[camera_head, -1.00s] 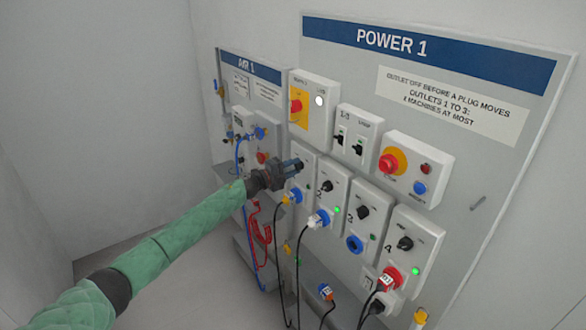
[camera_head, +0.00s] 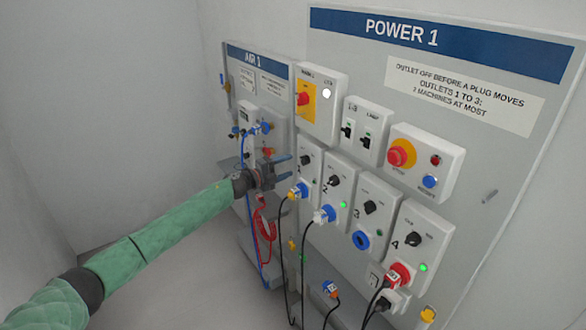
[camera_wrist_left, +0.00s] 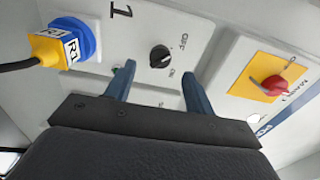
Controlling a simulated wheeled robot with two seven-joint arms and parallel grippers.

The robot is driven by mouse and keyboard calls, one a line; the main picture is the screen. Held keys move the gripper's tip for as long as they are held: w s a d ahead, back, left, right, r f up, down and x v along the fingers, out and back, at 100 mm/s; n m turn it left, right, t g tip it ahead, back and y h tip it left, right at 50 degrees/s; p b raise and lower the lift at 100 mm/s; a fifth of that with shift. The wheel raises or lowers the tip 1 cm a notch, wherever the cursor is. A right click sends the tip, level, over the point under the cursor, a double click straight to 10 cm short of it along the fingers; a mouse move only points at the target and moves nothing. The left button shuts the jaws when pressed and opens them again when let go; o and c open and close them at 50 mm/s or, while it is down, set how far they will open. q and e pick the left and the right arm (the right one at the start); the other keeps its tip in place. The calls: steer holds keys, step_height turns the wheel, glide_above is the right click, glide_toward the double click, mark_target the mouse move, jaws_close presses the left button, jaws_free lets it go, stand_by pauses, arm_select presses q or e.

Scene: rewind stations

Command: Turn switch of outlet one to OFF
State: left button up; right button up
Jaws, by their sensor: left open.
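The outlet one panel (camera_head: 308,176) is at the left of the outlet row. Its black rotary switch (camera_head: 306,160) shows just right of my left gripper (camera_head: 286,168). The gripper is open and empty, its blue fingers one above the other, pointing at the panel. In the left wrist view the black switch (camera_wrist_left: 159,55) lies beyond and between the open fingertips (camera_wrist_left: 157,72), with clear space around it. "OFF" is printed above right of it. I cannot tell its exact setting. A yellow plug tagged R1 (camera_wrist_left: 50,47) sits in the blue socket (camera_wrist_left: 80,38). My right gripper is not in view.
Outlets two (camera_head: 334,181), three (camera_head: 370,208) and four (camera_head: 413,241) stand to the right. The main switch box (camera_head: 319,112) is above outlet one. The AIR 1 board (camera_head: 262,52) with hoses is at the left. Black cables hang below the outlets.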

arm_select(q)
steer(key=shift+v, duration=1.05)
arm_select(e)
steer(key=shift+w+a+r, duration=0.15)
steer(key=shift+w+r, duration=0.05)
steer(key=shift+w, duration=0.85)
